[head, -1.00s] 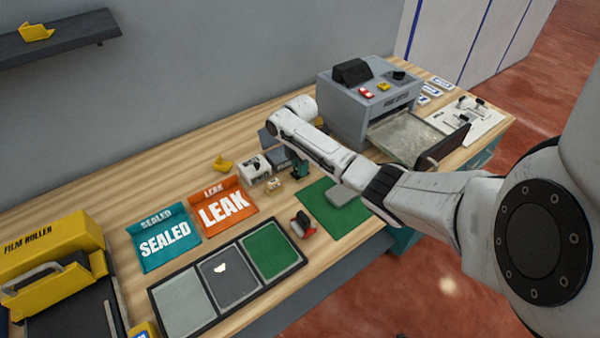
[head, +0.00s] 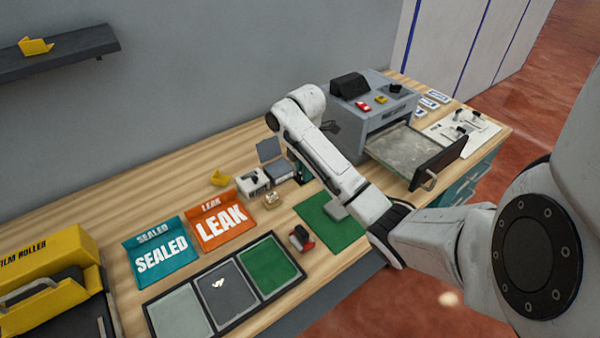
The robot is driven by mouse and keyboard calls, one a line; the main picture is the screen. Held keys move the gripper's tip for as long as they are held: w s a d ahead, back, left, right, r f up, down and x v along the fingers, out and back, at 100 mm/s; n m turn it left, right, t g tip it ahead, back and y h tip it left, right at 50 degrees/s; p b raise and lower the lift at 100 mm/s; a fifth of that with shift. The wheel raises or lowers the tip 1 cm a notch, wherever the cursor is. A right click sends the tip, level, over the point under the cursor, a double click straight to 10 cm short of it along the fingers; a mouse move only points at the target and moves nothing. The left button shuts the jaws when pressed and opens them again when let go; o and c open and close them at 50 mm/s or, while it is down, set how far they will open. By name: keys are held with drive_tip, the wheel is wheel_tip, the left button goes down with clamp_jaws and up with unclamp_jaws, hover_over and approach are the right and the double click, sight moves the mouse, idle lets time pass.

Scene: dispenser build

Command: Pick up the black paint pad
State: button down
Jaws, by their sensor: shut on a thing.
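My arm reaches across the bench, and its forearm hides most of my gripper.
A grey printer (head: 361,130) with an open tray (head: 402,150) stands behind my arm. A green mat (head: 318,210), a red and black item (head: 301,239), orange LEAK (head: 222,228) and teal SEALED (head: 162,259) bins, and a framed three-panel tray (head: 232,290) lie in front. A white box (head: 252,182) is near the case.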

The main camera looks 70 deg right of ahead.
drive_tip(key=s+a+r+p, duration=0.3)
drive_tip(key=s+a+p, duration=0.2)
drive_tip(key=a, duration=0.1)
drive_tip(key=shift+s+a+r+p, duration=0.25)
drive_tip(key=shift+a+r+p, duration=0.05)
drive_tip(key=shift+r, duration=0.05)
idle(1.0)
